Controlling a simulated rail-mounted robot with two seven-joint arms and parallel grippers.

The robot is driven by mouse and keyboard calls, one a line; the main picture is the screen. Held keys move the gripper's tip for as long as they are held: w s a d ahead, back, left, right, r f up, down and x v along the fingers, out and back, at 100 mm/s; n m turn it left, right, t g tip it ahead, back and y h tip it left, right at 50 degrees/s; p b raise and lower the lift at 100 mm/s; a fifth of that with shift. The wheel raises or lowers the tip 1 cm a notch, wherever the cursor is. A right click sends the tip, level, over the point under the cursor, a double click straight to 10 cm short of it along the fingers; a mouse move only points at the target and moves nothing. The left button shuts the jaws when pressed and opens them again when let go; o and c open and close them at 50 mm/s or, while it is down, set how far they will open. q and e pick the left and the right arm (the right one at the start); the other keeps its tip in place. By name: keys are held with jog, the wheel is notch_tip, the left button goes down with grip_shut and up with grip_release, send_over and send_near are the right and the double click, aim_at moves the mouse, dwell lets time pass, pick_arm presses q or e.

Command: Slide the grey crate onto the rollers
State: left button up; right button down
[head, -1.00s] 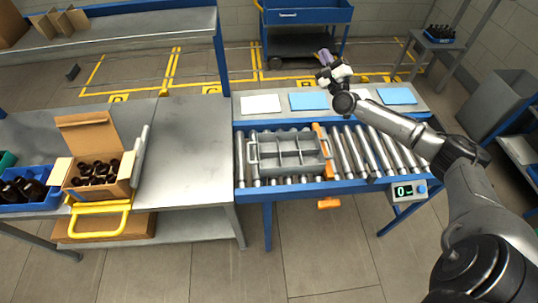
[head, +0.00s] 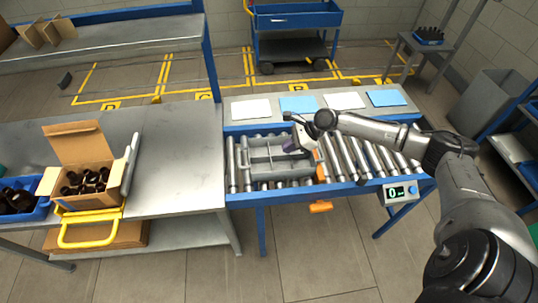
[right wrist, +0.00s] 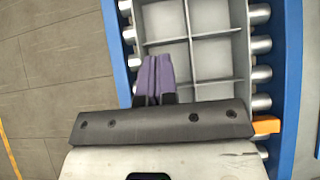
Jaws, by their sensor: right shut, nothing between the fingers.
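The grey crate (head: 262,154), divided into several empty compartments, sits on the roller conveyor (head: 352,158), against the orange stop (head: 319,167) on its right. My right gripper (head: 290,147), with purple fingertips, is over the right part of the crate and hides some of it. In the right wrist view, the shut purple fingers (right wrist: 154,77) overlap the crate (right wrist: 212,60) near one wall, with nothing between them. I cannot tell whether they touch the crate. My left gripper is not in view.
A steel table (head: 178,155) adjoins the rollers on the left. It carries an open carton (head: 88,178) of amber bottles. Coloured cards (head: 298,105) lie on the ledge behind the rollers. A display box (head: 400,193) hangs at the front right. Rollers right of the stop are bare.

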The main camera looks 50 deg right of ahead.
aim_at(258, 161)
jog(key=b+x, duration=0.1)
jog(key=x, duration=0.8)
jog(key=shift+w+a+f, duration=0.2)
jog(key=shift+w+a, duration=0.85)
jog(key=shift+a, duration=0.05)
jog(key=shift+w+a, duration=0.35)
jog(key=shift+a, duration=0.05)
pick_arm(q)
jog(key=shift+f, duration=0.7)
pick_arm(e)
jog(key=shift+w+a, duration=0.1)
jog(key=shift+a, duration=0.05)
